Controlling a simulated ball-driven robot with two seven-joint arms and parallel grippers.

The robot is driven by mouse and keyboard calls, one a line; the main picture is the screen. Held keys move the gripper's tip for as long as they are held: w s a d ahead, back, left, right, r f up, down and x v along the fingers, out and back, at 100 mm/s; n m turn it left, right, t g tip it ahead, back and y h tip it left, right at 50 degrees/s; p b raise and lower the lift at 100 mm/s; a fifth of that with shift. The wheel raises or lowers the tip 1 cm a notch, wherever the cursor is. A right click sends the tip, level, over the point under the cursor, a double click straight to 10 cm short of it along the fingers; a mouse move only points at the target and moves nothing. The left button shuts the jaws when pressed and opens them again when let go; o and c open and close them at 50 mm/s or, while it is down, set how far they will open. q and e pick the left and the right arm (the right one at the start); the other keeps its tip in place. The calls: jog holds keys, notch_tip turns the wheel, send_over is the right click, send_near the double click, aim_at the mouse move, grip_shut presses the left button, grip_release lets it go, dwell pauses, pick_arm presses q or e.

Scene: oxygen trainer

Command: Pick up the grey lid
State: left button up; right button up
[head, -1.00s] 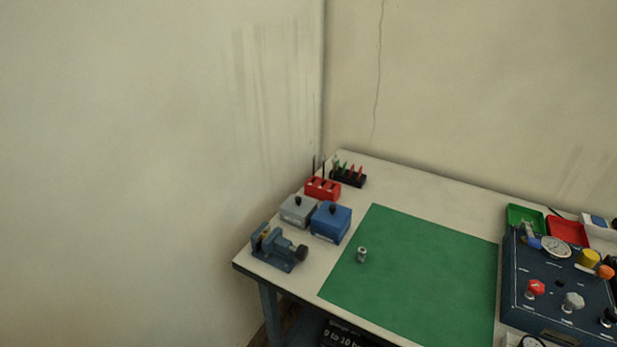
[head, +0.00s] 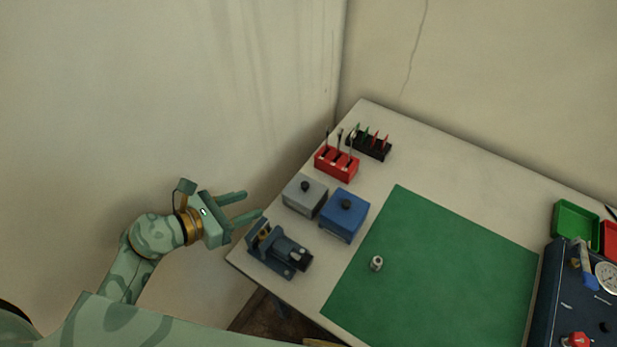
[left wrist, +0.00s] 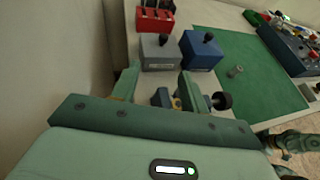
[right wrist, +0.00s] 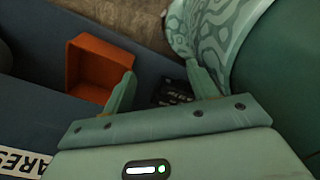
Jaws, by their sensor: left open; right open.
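The grey lid (head: 305,189) with a black knob sits on top of a grey box at the left side of the table, beside a blue box. It also shows in the left wrist view (left wrist: 158,47), beyond the fingertips. My left gripper (head: 253,205) is open and empty, to the left of the grey box and apart from it, near the table's left edge. In the left wrist view its fingers (left wrist: 158,84) point toward the grey box. My right gripper (right wrist: 160,82) is open and empty in the right wrist view, away from the lid.
A vise (head: 280,250) stands in front of the grey box. The blue box (head: 345,214) is right of it, and a red tool rack (head: 337,163) behind. A green mat (head: 450,265) bears a small metal part (head: 376,263). An orange bin (right wrist: 98,68) is near my right gripper.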

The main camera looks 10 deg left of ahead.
pick_arm(q)
send_near(301, 187)
jog(key=b+x, duration=0.1)
jog(key=x, duration=0.2)
jog(key=shift+w+d+f, duration=0.2)
jog(key=shift+d+f, duration=0.05)
jog(key=x, duration=0.6)
jog(key=shift+d+r+b, duration=0.15)
jog(key=shift+r+b, duration=0.05)
jog(key=shift+b, duration=0.15)
pick_arm(e)
jog(key=shift+s+f, duration=0.4)
jog(key=shift+f, duration=0.45)
pick_arm(q)
jog(key=shift+c, duration=0.4)
grip_shut()
